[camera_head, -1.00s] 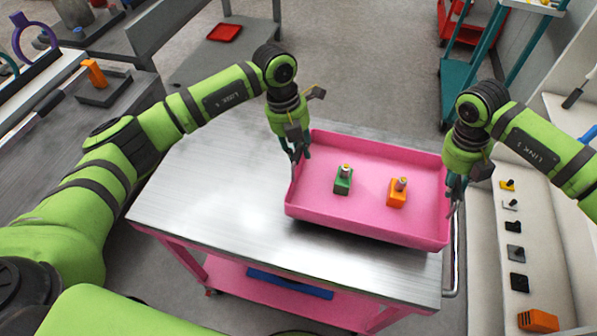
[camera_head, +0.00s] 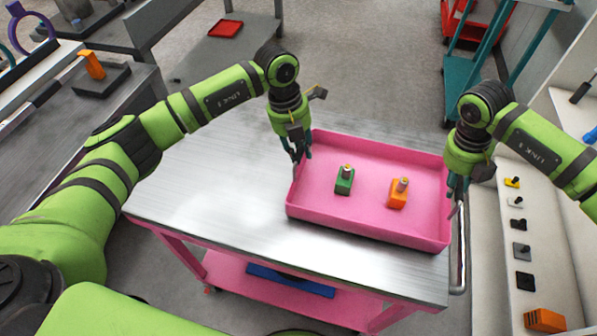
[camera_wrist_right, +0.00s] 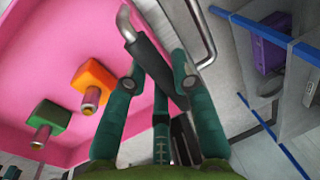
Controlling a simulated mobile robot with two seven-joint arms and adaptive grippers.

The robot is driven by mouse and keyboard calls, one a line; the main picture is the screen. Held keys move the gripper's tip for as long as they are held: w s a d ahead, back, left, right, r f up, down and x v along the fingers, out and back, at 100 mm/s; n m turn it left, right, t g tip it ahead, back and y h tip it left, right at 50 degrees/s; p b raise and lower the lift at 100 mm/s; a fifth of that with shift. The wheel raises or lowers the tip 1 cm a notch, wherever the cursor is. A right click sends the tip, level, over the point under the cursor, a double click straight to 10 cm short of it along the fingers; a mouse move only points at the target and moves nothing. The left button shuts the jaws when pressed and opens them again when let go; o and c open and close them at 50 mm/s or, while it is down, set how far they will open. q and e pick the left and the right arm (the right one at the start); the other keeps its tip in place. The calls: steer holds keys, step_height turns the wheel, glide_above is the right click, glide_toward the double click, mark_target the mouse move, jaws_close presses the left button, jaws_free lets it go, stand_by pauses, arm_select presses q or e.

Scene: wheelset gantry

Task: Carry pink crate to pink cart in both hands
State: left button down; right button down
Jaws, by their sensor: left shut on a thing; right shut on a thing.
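The pink crate (camera_head: 368,220) is over the right part of the metal top (camera_head: 200,195) of the pink cart (camera_head: 225,272). I cannot tell whether it touches the top. A green block (camera_head: 344,184) and an orange block (camera_head: 397,196), each with a metal peg, stand in the crate. My left gripper (camera_head: 298,157) is shut on the crate's left wall. My right gripper (camera_head: 456,197) is shut on its right wall; the fingers hide part of that wall. In the right wrist view the crate (camera_wrist_right: 85,15) shows at the left, with the right gripper's fingers (camera_wrist_right: 160,85) at its edge.
A cart handle (camera_head: 461,250) sticks out at the cart's right end. A white shelf (camera_head: 545,265) with several small parts stands close on the right. A teal cart (camera_head: 490,70) stands behind, and a grey bench (camera_head: 60,150) at the left. The cart top's left half is clear.

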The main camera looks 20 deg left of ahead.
arm_select(q)
steer(key=shift+f+b, duration=0.5)
steer(key=shift+f, duration=0.1)
arm_select(e)
steer(key=shift+f, duration=0.6)
arm_select(q)
steer(key=c, duration=1)
jaws_free()
steer(key=shift+s, duration=0.1)
steer(key=shift+c, duration=0.2)
arm_select(e)
steer(key=c, duration=1)
jaws_free()
steer(key=shift+s, duration=0.1)
steer(key=shift+c, duration=0.2)
arm_select(q)
steer(key=shift+r, duration=0.1)
arm_select(e)
steer(key=shift+a+r, duration=0.1)
steer(key=shift+r, duration=0.2)
arm_select(q)
step_height(320, 180, up, 12)
steer(key=a, duration=0.2)
steer(key=shift+a+f, duration=0.15)
steer(key=shift+f, duration=0.05)
arm_select(e)
step_height(320, 180, up, 11)
steer(key=a, duration=0.2)
steer(key=shift+a, duration=0.1)
